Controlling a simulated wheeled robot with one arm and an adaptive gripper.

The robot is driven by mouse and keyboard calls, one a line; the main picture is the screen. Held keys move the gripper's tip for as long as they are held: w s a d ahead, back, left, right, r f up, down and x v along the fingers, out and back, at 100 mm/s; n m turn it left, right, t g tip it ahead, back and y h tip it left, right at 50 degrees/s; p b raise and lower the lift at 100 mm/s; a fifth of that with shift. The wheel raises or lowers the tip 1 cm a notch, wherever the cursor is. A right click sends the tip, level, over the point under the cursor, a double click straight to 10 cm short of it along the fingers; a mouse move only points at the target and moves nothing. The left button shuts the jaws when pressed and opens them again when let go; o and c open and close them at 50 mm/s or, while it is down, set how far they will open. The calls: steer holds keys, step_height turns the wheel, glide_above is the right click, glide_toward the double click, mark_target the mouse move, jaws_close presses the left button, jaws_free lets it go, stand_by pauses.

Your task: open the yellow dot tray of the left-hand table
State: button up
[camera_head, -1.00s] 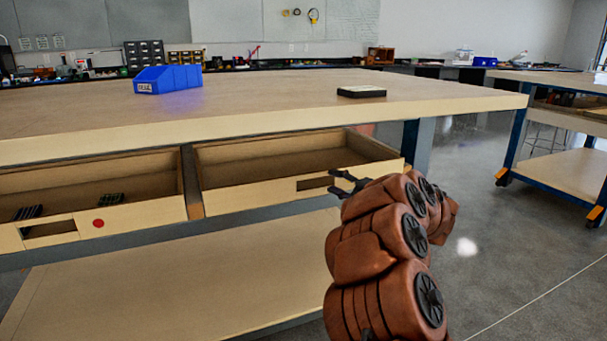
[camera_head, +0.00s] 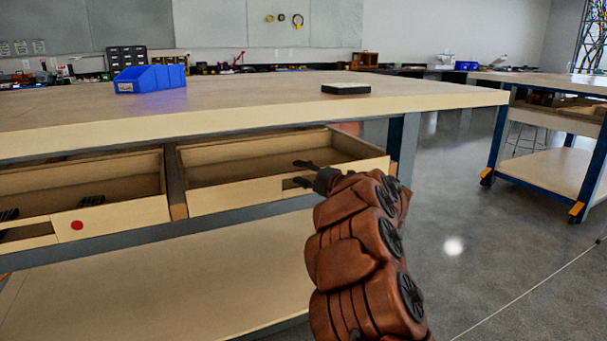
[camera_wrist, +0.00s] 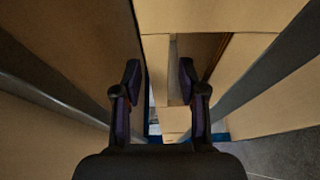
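The left-hand table (camera_head: 240,115) has two trays under its top, both pulled out. The right tray (camera_head: 235,197) is empty where I can see in, with a handle slot at the right of its front. No yellow dot shows; part of this front is behind my arm. The left tray (camera_head: 125,214) has a red dot (camera_head: 77,225) and holds small dark items. My gripper (camera_head: 303,173) is at the right tray's slot, fingers apart. In the wrist view, my gripper (camera_wrist: 160,88) has open fingers on either side of a tan panel; I cannot tell whether they touch it.
On the tabletop stand a blue bin (camera_head: 150,79) and a flat dark box (camera_head: 346,89). A lower shelf (camera_head: 170,275) spans beneath the trays. Another table (camera_head: 545,165) stands at the right, with open floor (camera_head: 450,200) between.

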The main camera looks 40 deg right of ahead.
jaws_close()
stand_by(0.4)
